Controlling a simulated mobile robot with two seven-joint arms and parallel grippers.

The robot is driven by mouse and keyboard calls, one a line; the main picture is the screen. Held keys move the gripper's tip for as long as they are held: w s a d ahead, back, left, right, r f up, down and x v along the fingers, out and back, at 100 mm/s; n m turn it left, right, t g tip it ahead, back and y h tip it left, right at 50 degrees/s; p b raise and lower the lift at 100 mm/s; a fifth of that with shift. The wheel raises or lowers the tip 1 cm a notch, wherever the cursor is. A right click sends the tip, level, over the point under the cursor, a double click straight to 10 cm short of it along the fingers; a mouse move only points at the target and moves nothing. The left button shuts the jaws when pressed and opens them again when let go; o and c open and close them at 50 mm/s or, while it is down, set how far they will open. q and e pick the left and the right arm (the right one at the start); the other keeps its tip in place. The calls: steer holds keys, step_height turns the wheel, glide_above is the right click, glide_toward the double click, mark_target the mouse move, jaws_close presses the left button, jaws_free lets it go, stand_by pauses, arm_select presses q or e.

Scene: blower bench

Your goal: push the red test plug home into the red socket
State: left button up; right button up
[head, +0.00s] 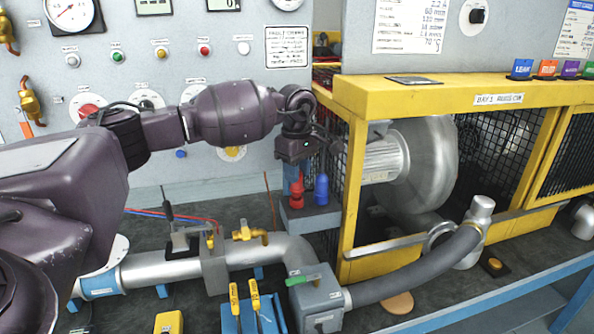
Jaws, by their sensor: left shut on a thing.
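The red test plug (297,188) is upright at the left end of a small grey block (312,219) in front of the yellow frame. My left gripper (297,170) points down from above and is shut on the top of the red plug. The red socket is at the plug's foot, mostly hidden; I cannot tell how deep the plug sits in it. A blue plug (321,189) stands upright just right of the red one, close to the gripper. My right gripper is not in view.
The yellow blower frame (352,200) rises right beside the block. A control panel (180,90) stands behind my left arm. In front are a silver pipe (155,268), a grey box (318,304) and a blue tray (238,324) with yellow-handled tools.

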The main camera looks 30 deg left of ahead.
arm_select(q)
steer(key=shift+f, duration=0.45)
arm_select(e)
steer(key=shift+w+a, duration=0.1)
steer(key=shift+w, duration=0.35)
arm_select(q)
steer(key=shift+f+b, duration=0.2)
steer(key=shift+b, duration=0.1)
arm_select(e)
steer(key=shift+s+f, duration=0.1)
arm_select(q)
steer(key=shift+f, duration=0.15)
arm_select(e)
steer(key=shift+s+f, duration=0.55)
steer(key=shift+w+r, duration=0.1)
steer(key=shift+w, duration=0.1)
arm_select(q)
steer(key=shift+f, duration=0.2)
jaws_close()
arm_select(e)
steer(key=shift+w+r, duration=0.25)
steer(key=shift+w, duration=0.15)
arm_select(q)
steer(key=shift+f, duration=0.1)
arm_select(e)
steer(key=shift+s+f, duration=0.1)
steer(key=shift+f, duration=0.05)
